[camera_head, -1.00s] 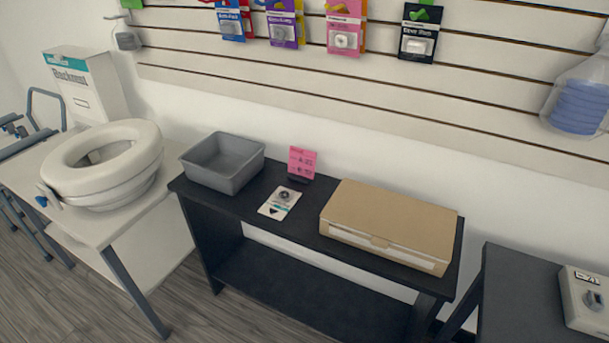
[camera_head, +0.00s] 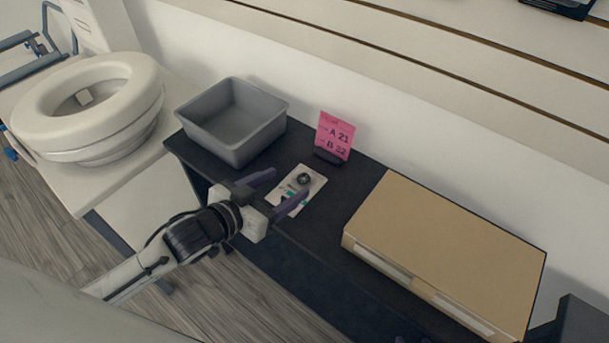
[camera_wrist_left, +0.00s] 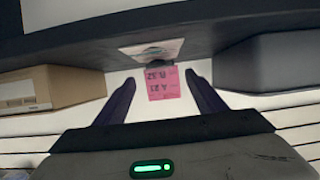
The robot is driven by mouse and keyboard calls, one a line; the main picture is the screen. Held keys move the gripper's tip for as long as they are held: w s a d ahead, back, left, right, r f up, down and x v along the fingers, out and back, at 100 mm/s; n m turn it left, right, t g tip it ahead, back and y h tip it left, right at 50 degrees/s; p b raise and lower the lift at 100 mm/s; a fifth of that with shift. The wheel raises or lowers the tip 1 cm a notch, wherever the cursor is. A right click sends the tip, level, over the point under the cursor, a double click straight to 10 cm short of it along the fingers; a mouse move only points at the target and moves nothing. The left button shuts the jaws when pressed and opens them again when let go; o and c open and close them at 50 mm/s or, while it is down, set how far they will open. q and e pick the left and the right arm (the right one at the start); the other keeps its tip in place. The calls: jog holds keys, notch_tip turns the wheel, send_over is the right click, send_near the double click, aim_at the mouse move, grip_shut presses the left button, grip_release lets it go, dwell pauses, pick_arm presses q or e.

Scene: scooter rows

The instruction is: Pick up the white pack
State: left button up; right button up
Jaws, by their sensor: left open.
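The white pack (camera_head: 310,181) is a flat card with a small dark round part, lying on the black table (camera_head: 330,225) between the grey bin and the cardboard box. It also shows in the left wrist view (camera_wrist_left: 150,50), upside down beyond the fingers. My left gripper (camera_head: 283,187) is open, with two purple-grey fingers at the pack's near left side. One finger overlaps the pack's lower edge in the head view; I cannot tell whether it touches. Nothing is between the fingers.
A grey bin (camera_head: 270,125) stands left of the pack. A pink sign (camera_head: 335,135) stands behind it. A brown cardboard box (camera_head: 450,245) is on the right. A white raised toilet seat (camera_head: 130,110) sits on a side table. A slatted wall (camera_head: 430,80) is behind.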

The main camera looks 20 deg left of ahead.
aim_at(299, 178)
pick_arm(q)
jog(key=x, duration=0.7)
jog(key=shift+d+f, duration=0.15)
jog(key=shift+d, duration=0.05)
jog(key=c, duration=1.2)
jog(key=shift+o, duration=0.2)
jog(key=shift+r+p, duration=0.55)
jog(key=shift+r, duration=4.5)
